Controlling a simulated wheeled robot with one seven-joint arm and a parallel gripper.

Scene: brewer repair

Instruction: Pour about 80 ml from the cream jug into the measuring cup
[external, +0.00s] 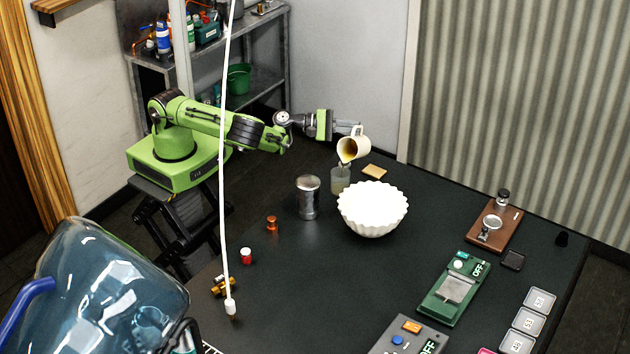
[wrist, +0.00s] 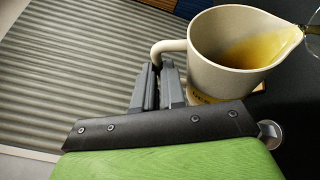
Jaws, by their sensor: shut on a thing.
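The cream jug (external: 353,144) is tilted, its spout down and to the left, above the measuring cup (external: 340,180). My gripper (external: 354,128) is shut on the jug's handle, which also shows in the wrist view (wrist: 168,48). In the wrist view the cream jug (wrist: 222,62) holds a yellowish-brown liquid that reaches its spout. The clear measuring cup stands upright on the dark table, and its lower part looks cloudy. A little of its rim (wrist: 314,40) shows at the wrist view's right edge. I cannot read the level in the cup or make out a stream clearly.
A white fluted bowl (external: 372,212) stands close to the cup's right, and a metal canister (external: 308,198) to its left. A tan square (external: 374,171) lies behind. A green scale (external: 455,289) and a wooden board (external: 495,228) are at the right. The table's front middle is clear.

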